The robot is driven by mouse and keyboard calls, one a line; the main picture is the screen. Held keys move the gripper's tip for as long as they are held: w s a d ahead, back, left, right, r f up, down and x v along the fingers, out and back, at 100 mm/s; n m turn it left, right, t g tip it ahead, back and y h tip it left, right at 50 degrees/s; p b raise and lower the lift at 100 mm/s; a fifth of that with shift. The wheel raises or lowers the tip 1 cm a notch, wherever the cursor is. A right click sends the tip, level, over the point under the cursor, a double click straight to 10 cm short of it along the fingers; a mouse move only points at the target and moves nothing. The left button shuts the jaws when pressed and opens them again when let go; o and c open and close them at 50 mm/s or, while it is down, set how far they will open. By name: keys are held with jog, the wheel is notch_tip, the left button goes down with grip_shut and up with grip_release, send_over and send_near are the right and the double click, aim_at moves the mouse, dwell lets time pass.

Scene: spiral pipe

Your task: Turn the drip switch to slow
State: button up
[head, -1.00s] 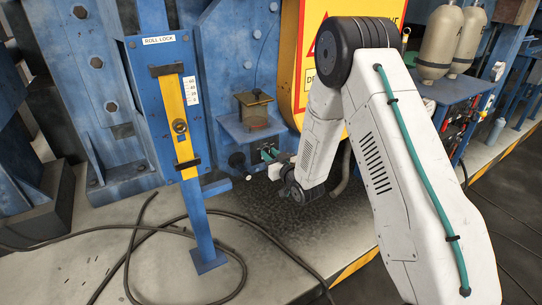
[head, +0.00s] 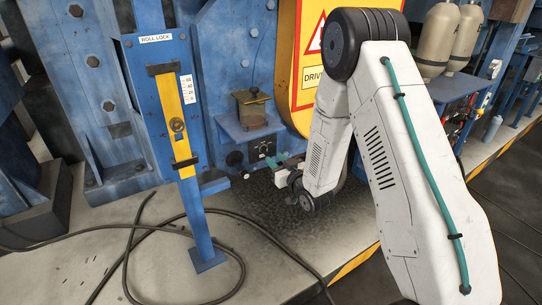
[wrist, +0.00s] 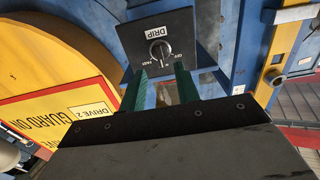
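The drip switch is a small round knob (wrist: 160,50) on a dark panel labelled DRIP, which appears turned over in the wrist view. Small lettering rings the knob, but I cannot tell which mark it points to. In the head view the dark switch panel (head: 263,148) is on the blue machine, below the small oil cup. My gripper (wrist: 161,78) has two green fingers, apart, with nothing held between them. The knob lies just beyond the fingertips, roughly in line with the gap. In the head view my gripper (head: 272,162) is just below and in front of the panel.
A cup on a blue shelf (head: 252,128) is above the panel. A black round knob (head: 235,158) is left of it. The blue roll lock post (head: 190,150) stands further left. A yellow guard (wrist: 45,65) is beside my gripper. Cables (head: 140,230) lie on the floor.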

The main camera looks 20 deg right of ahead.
jog(key=v, duration=0.2)
jog(key=shift+s, duration=0.4)
notch_tip(320, 180, down, 8)
jog(key=s+d+g+h, duration=0.1)
jog(key=s+g+h, duration=0.1)
jog(key=g, duration=0.3)
jog(key=s+d+m+g+h, duration=0.1)
jog(key=s+d+g+h, duration=0.15)
jog(key=s+g, duration=0.3)
jog(key=s+a+r+m+g, duration=0.1)
jog(key=s+r+g, duration=0.4)
jog(key=s+r, duration=2.5)
jog(key=shift+s+a+r+m+g, duration=0.4)
jog(key=shift+s+a, duration=0.15)
jog(key=shift+s, duration=1.15)
